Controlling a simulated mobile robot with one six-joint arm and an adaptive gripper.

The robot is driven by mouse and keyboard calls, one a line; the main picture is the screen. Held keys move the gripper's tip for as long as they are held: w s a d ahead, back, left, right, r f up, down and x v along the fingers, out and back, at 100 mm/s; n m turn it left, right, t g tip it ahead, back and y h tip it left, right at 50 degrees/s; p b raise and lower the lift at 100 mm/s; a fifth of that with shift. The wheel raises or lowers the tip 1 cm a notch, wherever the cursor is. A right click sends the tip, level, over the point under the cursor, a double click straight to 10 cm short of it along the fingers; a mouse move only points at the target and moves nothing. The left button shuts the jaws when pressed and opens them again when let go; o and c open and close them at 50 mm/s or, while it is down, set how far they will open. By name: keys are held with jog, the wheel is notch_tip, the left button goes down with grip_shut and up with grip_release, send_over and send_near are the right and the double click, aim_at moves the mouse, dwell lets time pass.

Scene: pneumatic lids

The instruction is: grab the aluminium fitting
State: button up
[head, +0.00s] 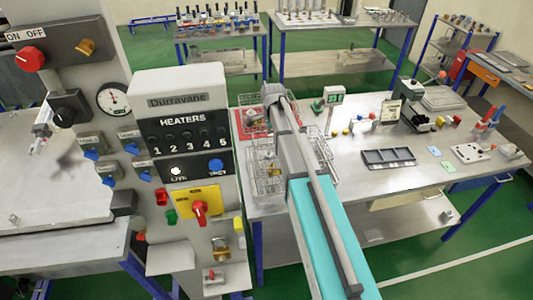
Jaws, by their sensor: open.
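I cannot make out the aluminium fitting for certain. Wire baskets on the bench hold small metal parts, too small to tell apart. One wire basket (268,186) stands left of my arm, with brass-coloured and grey pieces in it. Another wire basket (322,172) shows to the right of my arm, partly hidden by it. A red tray (240,128) with a wire basket lies behind them. My arm reaches away over these baskets, and its far end is above the red tray. My gripper's fingers do not show; the arm hides what is below it.
A control panel (185,135) with knobs and switches stands close on the left. The bench (350,195) carries a dark compartment tray (388,158), a small green display (333,95) and several small coloured parts. Its front middle is clear. Other benches stand behind.

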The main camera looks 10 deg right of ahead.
jog(key=w+m, duration=0.1)
jog(key=w, duration=0.1)
jog(key=w+r+m, duration=0.1)
jog(key=w+m, duration=0.1)
jog(key=shift+w+p, duration=0.1)
jog(key=shift+p, duration=0.2)
jog(key=shift+f, duration=0.15)
jog(key=b, duration=0.9)
send_over(269, 151)
notch_tip(269, 151, down, 8)
jog(key=shift+d+f, duration=0.15)
notch_tip(269, 151, down, 4)
jog(key=b, duration=0.3)
jog(key=shift+w+r, duration=0.15)
jog(key=shift+r, duration=0.1)
jog(key=shift+f+b, duration=0.85)
jog(key=shift+b, duration=0.1)
jog(key=shift+c, duration=0.3)
grip_shut()
